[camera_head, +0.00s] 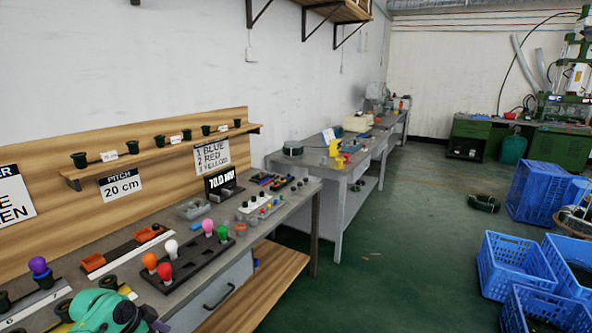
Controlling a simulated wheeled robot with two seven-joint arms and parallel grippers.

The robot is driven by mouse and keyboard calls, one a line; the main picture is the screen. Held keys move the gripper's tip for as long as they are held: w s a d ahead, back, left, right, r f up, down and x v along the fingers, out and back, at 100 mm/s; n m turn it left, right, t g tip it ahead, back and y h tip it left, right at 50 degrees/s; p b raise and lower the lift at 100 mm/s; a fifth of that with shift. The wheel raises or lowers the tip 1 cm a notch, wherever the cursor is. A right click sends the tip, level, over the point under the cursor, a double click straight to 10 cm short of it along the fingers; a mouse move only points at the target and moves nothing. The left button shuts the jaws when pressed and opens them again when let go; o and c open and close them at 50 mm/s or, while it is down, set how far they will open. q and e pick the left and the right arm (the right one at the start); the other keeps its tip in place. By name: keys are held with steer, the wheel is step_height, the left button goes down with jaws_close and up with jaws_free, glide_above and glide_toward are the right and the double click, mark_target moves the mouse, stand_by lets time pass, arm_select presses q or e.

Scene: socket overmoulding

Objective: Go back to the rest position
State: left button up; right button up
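A teal, rounded link of my own arm shows at the bottom left edge, in front of the near workbench (212,252). No gripper fingers can be made out in this view, so both grippers are out of sight. On the workbench, a dark rack (205,262) holds several upright bulb-shaped pieces, among them an orange one (150,262), a white one (171,248) and a green one (223,233). A purple piece (39,266) stands farther left.
A wooden shelf (150,152) with dark cups runs along the back panel. A second grey table (310,160) stands beyond. Blue crates (515,262) stand on the right. The green floor (385,250) between bench and crates is clear.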

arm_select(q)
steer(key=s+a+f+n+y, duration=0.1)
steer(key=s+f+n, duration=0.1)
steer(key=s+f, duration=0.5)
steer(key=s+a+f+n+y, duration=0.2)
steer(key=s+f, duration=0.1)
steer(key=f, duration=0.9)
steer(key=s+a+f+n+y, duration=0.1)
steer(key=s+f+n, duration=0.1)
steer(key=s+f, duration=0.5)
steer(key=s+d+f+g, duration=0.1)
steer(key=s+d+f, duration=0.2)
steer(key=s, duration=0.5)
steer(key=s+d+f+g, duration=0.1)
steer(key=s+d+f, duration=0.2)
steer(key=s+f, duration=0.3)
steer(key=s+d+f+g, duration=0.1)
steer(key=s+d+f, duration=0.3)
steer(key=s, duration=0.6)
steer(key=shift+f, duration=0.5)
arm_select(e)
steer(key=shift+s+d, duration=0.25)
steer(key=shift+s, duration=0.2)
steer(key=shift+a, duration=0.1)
